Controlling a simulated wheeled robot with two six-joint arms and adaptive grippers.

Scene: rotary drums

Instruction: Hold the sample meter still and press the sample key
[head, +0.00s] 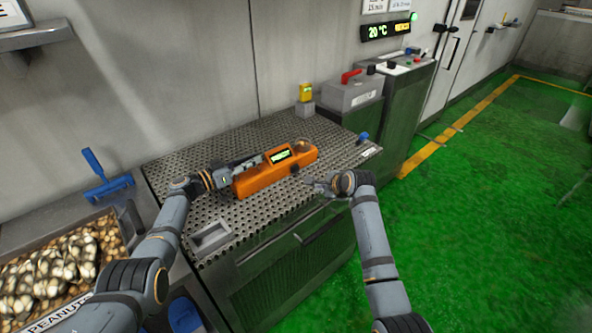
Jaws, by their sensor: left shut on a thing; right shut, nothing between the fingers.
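The sample meter (262,181) is a long orange box with a small lit green display on its upper face. It lies on the perforated metal worktop (205,212). My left gripper (256,160) is at the meter's left end and shut on the meter. My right gripper (309,182) is shut and empty, just off the meter's near right side, low over the worktop. A clear round part sits at the meter's right end. The sample key is too small to tell apart.
A yellow device (306,93) stands on a grey block at the back. A grey box with a red lever (352,77) is behind right. A blue scraper (106,178) and a peanut bin (62,262) are left. A blue knob (363,137) is at the right edge.

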